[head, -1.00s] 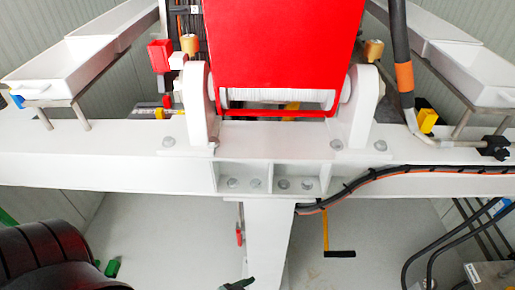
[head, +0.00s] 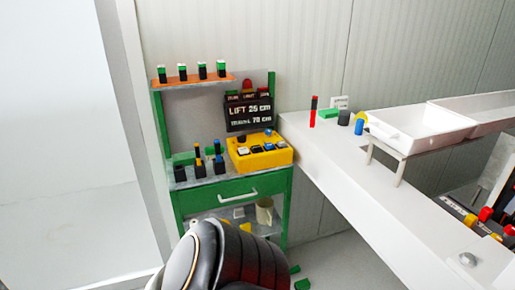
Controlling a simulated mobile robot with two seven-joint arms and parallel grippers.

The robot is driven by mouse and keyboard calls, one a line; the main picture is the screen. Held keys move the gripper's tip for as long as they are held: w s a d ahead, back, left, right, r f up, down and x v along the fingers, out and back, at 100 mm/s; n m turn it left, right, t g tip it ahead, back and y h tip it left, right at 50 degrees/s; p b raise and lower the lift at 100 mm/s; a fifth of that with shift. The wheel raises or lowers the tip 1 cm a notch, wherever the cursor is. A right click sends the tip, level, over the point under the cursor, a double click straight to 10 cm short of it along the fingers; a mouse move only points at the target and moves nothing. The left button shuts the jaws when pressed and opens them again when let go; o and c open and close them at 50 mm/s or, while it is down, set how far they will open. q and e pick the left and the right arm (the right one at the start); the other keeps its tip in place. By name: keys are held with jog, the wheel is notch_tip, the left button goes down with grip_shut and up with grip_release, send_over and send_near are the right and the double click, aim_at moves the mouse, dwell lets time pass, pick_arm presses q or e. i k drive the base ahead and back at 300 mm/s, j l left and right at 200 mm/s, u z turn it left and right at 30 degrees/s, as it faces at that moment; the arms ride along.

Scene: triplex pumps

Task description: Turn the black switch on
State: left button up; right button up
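A yellow control box (head: 262,158) sits on the right side of a green workbench's top. Small black, blue and white switches or buttons are on its upper face. A black one (head: 242,139) is near its back left, but the switches are too small to tell their positions or which is the task's switch. Neither of my grippers is in view.
The green bench (head: 222,194) has a handled drawer and an upper shelf (head: 195,81) with several small green-and-black items. A dark ribbed rounded object (head: 236,255) stands in front. White floor lies left.

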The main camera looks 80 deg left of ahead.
aim_at(241, 138)
jog(key=u, duration=2.6)
jog(key=i+j, duration=0.1)
jog(key=j, duration=0.15)
jog(key=i+j, duration=0.1)
jog(key=j, duration=0.1)
